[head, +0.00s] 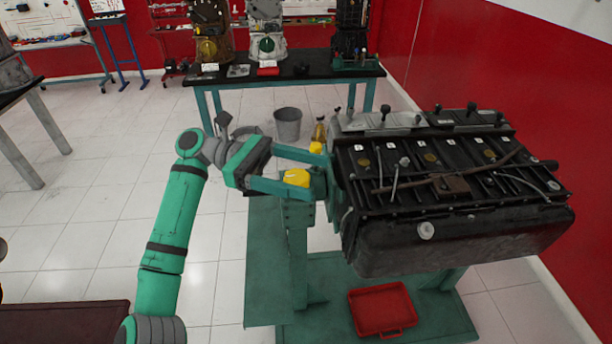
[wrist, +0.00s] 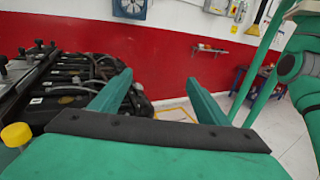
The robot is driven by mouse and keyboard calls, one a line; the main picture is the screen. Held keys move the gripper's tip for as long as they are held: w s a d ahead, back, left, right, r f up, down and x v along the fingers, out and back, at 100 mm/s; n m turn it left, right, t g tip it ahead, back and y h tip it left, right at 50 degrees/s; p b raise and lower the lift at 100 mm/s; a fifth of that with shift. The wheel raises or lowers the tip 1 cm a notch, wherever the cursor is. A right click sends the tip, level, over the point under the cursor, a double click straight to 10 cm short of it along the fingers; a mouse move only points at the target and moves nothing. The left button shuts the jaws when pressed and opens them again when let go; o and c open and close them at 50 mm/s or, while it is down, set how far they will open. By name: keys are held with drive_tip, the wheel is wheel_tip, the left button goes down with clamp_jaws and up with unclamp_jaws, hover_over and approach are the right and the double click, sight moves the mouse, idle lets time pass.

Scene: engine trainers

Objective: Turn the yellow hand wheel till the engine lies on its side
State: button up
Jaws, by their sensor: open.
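The engine (head: 455,245) is a long dark block on a green stand (head: 297,250). Its top, with numbered black covers, faces up and slightly toward me, so it looks close to upright. Yellow parts of the hand wheel show at the stand's left end, one (head: 297,177) between my fingers in the picture and one (head: 316,147) by the upper finger. The rest of the wheel is hidden. My gripper (head: 320,175) is open, with its fingers pointing at the stand head. In the wrist view, a yellow knob (wrist: 16,134) lies left of the open fingers (wrist: 158,88). I cannot tell whether they touch the wheel.
A red tray (head: 382,310) lies on the stand's base under the engine. A grey bucket (head: 288,124) stands on the floor behind. A table (head: 290,78) with other engines is farther back. A red wall is at right.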

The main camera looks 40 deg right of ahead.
drive_tip(key=shift+s+a+r, duration=0.2)
drive_tip(key=shift+s+a, duration=0.05)
drive_tip(key=shift+s, duration=0.15)
drive_tip(key=shift+s+a+r, duration=0.2)
drive_tip(key=shift+s, duration=0.2)
